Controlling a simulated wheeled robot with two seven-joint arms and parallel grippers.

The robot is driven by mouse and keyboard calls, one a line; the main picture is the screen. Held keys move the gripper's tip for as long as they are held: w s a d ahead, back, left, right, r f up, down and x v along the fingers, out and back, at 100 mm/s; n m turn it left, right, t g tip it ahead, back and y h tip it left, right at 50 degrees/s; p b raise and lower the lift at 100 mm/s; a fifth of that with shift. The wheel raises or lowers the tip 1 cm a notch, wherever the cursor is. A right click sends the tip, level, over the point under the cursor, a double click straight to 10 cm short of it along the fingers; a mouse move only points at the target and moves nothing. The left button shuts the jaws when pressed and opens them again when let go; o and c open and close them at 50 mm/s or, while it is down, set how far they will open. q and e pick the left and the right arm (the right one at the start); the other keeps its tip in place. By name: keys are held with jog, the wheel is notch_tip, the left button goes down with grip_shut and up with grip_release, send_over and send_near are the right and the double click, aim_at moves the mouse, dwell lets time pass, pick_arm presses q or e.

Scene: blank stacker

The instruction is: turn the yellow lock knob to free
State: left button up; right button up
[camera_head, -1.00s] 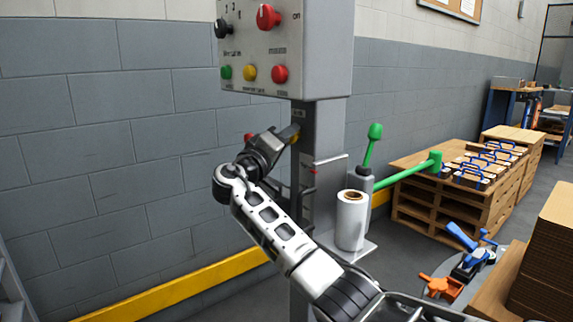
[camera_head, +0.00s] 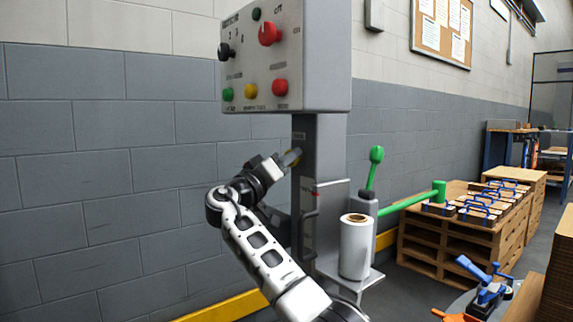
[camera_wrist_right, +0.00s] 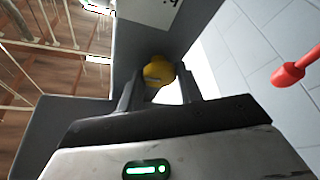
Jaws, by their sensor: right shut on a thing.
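The yellow lock knob (camera_wrist_right: 158,72) sits between the two fingers of my right gripper (camera_wrist_right: 159,90) in the right wrist view. In the head view my right gripper (camera_head: 292,158) reaches the grey column (camera_head: 319,150) below the control box, and its jaws are shut on the knob. There the fingers mostly hide the knob. The knob's marking and exact angle cannot be read. My left gripper is not in view.
The control box (camera_head: 335,60) with coloured buttons and knobs is just above my right gripper. A red-ended handle (camera_wrist_right: 295,72) shows at the right of the wrist view. A white roll (camera_head: 355,248) and a green-handled lever (camera_head: 376,165) stand right of the column.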

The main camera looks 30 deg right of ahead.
jog(key=o, duration=1)
jog(key=shift+a, duration=0.1)
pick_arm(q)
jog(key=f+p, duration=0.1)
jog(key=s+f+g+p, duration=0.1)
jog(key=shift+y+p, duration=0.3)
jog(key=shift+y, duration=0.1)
pick_arm(e)
jog(key=v, duration=1.6)
